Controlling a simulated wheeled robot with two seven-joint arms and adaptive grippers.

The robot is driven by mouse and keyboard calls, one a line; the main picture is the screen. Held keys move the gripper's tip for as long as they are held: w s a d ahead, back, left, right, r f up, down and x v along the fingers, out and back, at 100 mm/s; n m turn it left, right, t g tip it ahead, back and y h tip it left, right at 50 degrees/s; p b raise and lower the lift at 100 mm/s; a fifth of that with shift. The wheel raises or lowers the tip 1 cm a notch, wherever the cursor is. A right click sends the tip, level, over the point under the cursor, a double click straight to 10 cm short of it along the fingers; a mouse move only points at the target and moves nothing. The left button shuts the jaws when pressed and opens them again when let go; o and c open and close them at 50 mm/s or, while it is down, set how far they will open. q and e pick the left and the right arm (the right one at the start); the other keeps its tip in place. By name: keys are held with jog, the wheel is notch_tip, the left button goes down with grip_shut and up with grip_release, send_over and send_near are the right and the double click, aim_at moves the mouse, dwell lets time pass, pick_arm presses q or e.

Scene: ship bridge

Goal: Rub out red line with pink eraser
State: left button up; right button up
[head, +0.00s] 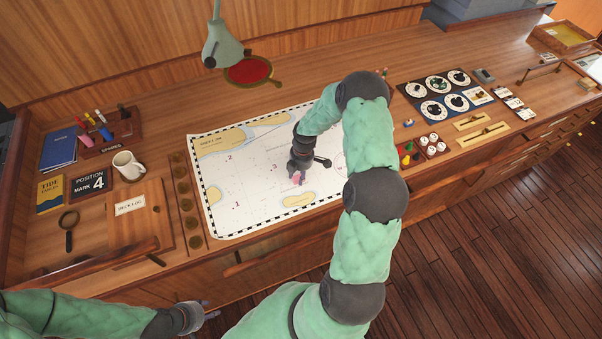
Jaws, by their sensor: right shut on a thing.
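A white nautical chart (262,212) with a black-and-white border lies flat on the wooden desk. Small red marks show on its left half, but I cannot clearly make out a red line. My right gripper (297,177) points down at the middle of the chart and is shut on the pink eraser (296,179). Only a small part of the eraser shows, low at the chart; I cannot tell if it touches the paper. My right arm hides part of the chart's right side. My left gripper (208,311) is empty in front of the desk, its fingers apart.
Left of the chart are a mug (127,165), a pen rack (108,133), books (58,150), a deck log (132,204) and a magnifying glass (68,228). A lamp (222,45) stands behind. Right are trays of pieces (432,146) and a dial panel (445,93).

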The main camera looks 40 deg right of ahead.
aim_at(275, 191)
jog(key=shift+a, duration=0.1)
jog(key=shift+w+a, duration=0.15)
jog(key=shift+a, duration=0.9)
jog(key=shift+a, duration=0.1)
jog(key=shift+w+a+b, duration=0.2)
jog(key=shift+a+b, duration=0.2)
jog(key=shift+a, duration=0.6)
jog(key=shift+w+a, duration=0.15)
jog(key=shift+a, duration=0.95)
jog(key=shift+a+b, duration=0.1)
jog(key=shift+b, duration=0.2)
jog(key=shift+w+a, duration=0.25)
jog(key=shift+a, duration=0.85)
jog(key=shift+a+b, duration=0.1)
jog(key=shift+b, duration=0.2)
